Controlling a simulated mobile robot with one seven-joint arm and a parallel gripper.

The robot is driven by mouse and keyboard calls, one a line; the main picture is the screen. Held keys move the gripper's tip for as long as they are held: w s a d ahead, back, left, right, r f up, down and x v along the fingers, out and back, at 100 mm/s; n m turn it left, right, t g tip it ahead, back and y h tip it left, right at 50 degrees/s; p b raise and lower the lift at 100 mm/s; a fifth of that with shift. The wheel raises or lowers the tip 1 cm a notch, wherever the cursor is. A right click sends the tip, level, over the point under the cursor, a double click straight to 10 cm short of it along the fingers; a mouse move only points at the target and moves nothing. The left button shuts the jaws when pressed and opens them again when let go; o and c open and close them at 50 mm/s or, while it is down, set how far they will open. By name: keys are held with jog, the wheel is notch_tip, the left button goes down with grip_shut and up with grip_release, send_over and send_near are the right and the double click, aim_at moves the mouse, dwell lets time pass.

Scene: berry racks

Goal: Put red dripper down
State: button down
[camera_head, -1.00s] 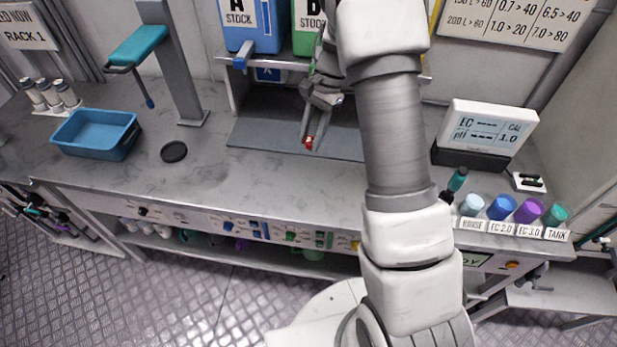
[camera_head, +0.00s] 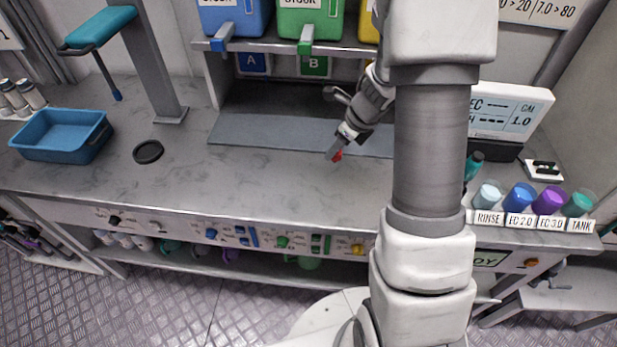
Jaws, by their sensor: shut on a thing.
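My gripper (camera_head: 341,148) is shut on the red dripper (camera_head: 338,156), a small red piece that shows at the fingertips. The gripper is tilted down and to the left, over the bench top (camera_head: 270,185), by the front edge of the dark grey mat (camera_head: 250,132). The dripper appears apart from the bench, though the exact height is hard to tell. Most of the dripper is hidden by the fingers.
A blue tub (camera_head: 62,135) and a black disc (camera_head: 148,151) are on the left of the bench. Blue (camera_head: 236,18) and green (camera_head: 310,22) stock tanks stand on the shelf behind. Labelled cups (camera_head: 519,196) and a meter (camera_head: 507,112) are at right. The middle front of the bench is clear.

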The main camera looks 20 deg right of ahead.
jog(key=a+f, duration=0.1)
jog(key=a, duration=0.1)
jog(key=a+f, duration=0.1)
jog(key=a, duration=0.1)
jog(key=a+f+b, duration=0.1)
jog(key=a+f, duration=0.1)
jog(key=shift+a, duration=0.1)
jog(key=shift+f+b, duration=0.75)
jog(key=shift+f, duration=1.15)
jog(key=shift+f, duration=0.15)
jog(key=c, duration=0.5)
grip_release()
